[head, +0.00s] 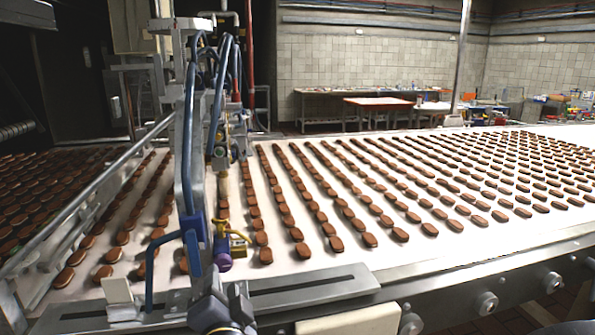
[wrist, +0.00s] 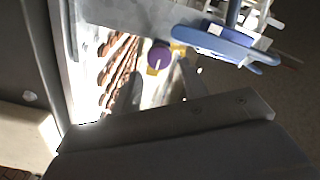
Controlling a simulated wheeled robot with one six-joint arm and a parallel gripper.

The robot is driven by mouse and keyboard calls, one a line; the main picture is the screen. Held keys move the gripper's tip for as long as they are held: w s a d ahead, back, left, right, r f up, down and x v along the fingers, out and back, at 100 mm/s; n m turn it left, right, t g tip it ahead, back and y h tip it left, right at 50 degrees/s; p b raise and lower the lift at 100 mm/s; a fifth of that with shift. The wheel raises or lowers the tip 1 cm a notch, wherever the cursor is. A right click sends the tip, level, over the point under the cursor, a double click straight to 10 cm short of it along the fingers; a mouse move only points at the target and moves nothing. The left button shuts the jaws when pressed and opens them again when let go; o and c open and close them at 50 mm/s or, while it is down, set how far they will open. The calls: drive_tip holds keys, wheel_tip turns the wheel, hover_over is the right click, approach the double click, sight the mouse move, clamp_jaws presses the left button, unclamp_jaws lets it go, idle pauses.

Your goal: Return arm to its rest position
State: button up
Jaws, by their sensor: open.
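My gripper (wrist: 158,88) shows in the wrist view as two grey fingers with a gap between them. It is open and nothing is held between the fingers. Beyond it are the purple knob (wrist: 158,55) of the machine and some brown cookies (wrist: 107,72) on the white belt. In the head view a grey jointed part (head: 218,305), which seems to be my arm, stands low in front of the belt edge. I cannot make out the fingertips there.
The white conveyor belt (head: 330,262) carries many rows of brown cookies (head: 300,250). A metal frame with blue hoses (head: 187,130) and a purple and yellow valve (head: 222,255) stands close by my arm. A steel rail (head: 450,283) edges the belt. Tables (head: 378,102) stand far behind.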

drive_tip(key=v, duration=0.7)
drive_tip(key=p+x, duration=0.1)
drive_tip(key=x, duration=1)
drive_tip(key=shift+w+r, duration=0.15)
drive_tip(key=shift+w, duration=0.05)
drive_tip(key=shift+s+r+n+p, duration=0.1)
drive_tip(key=shift+s+n+p, duration=0.05)
drive_tip(key=shift+n+p, duration=0.8)
drive_tip(key=m+b, duration=2)
drive_tip(key=m, duration=0.2)
approach(222, 264)
drive_tip(key=shift+w+a+f+m+b, duration=0.2)
drive_tip(key=shift+w+f+m+b, duration=0.15)
drive_tip(key=shift+w, duration=0.25)
